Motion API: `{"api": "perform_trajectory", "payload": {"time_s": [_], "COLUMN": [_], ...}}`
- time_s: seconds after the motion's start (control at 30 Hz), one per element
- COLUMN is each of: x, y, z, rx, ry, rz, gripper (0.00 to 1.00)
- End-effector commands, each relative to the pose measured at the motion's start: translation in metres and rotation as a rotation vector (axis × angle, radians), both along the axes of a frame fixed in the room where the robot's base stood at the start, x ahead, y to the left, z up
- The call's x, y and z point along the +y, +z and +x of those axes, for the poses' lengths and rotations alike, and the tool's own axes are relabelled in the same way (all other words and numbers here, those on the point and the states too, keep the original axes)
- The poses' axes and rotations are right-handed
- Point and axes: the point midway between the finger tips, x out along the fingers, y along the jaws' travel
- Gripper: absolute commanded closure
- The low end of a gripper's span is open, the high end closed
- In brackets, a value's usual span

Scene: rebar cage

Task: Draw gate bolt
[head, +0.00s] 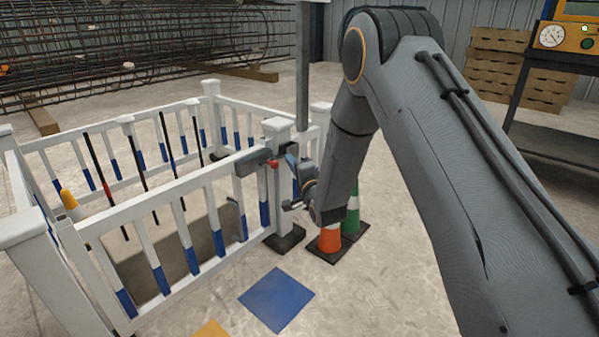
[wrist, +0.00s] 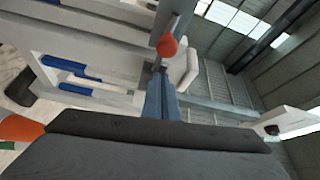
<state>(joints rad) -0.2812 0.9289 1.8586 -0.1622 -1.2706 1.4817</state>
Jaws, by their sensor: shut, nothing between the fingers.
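The white gate (head: 180,195) with blue-banded bars stands closed against a white post (head: 277,130). The grey bolt housing (head: 254,161) sits at the gate's top corner by the post. Its red knob (head: 273,163) shows there and as a red ball in the wrist view (wrist: 168,46). My gripper (head: 294,160) is just right of the knob, beside the post. In the wrist view my blue-grey fingers (wrist: 160,80) are shut and empty, pointing towards the knob. They look close below it; I cannot tell whether they touch.
Orange (head: 330,238) and green (head: 351,215) cones stand below my gripper. A blue floor square (head: 277,298) lies in front of the gate. Dark rods (head: 137,155) stand inside the pen. A rebar cage (head: 130,45) lies behind. A dark bench (head: 550,125) is at right.

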Motion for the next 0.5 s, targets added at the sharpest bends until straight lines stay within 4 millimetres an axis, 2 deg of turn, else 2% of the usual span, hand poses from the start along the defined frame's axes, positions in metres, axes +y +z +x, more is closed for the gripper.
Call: {"api": "perform_trajectory", "payload": {"time_s": [0.03, 0.2, 0.5], "x": [0.007, 0.017, 0.019], "y": [-0.002, -0.003, -0.003], "z": [-0.005, -0.016, -0.019], "rx": [0.000, -0.002, -0.002], "ry": [0.004, 0.002, 0.000], "rz": [0.000, 0.000, 0.000], "gripper": [1.00, 1.00, 1.00]}}
